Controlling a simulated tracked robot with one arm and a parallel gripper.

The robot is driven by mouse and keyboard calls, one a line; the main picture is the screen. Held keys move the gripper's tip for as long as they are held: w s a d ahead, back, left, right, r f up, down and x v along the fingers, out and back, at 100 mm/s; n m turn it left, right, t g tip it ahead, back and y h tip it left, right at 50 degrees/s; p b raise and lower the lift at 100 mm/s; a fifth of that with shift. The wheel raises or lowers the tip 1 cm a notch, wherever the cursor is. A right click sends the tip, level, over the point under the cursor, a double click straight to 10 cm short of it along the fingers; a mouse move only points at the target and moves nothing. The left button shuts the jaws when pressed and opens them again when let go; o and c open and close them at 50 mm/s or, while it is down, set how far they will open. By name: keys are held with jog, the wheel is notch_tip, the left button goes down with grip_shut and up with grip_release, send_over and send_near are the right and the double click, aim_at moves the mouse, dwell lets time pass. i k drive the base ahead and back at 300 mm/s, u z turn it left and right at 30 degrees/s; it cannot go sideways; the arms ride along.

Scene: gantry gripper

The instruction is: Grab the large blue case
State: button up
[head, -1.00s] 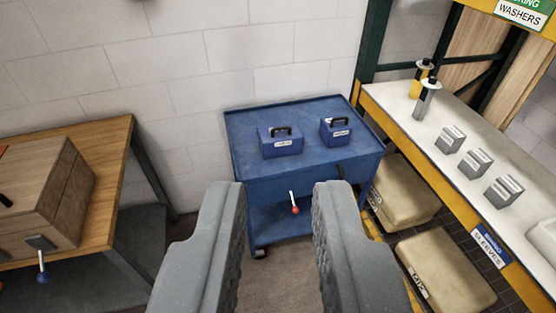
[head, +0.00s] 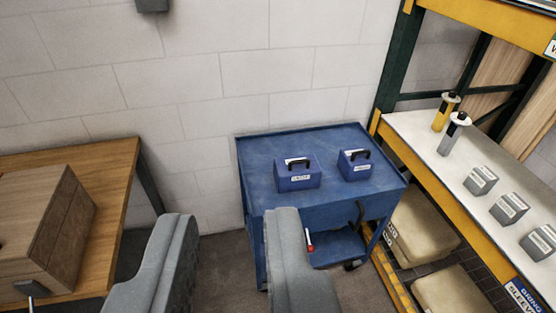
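Two blue cases with black handles and white labels stand upright on top of a blue cart (head: 255,158). The larger blue case (head: 298,178) is on the left. The smaller blue case (head: 355,168) is on the right, a little apart from it. My gripper (head: 232,222) is open and empty in the lower middle, nearer to me than the cart and left of the cases. Its right finger hides part of the cart's front.
A wooden table (head: 105,150) with a wooden box (head: 45,220) stands at left. At right, a yellow-edged shelf (head: 425,150) holds grey blocks (head: 480,180) and two canisters, with beige cases (head: 425,230) below. A red-knobbed lever (head: 310,247) shows at the cart's front.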

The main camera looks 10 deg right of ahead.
aim_at(304, 172)
jog(key=z, duration=0.15)
jog(key=i, duration=1.5)
jog(key=z, duration=0.7)
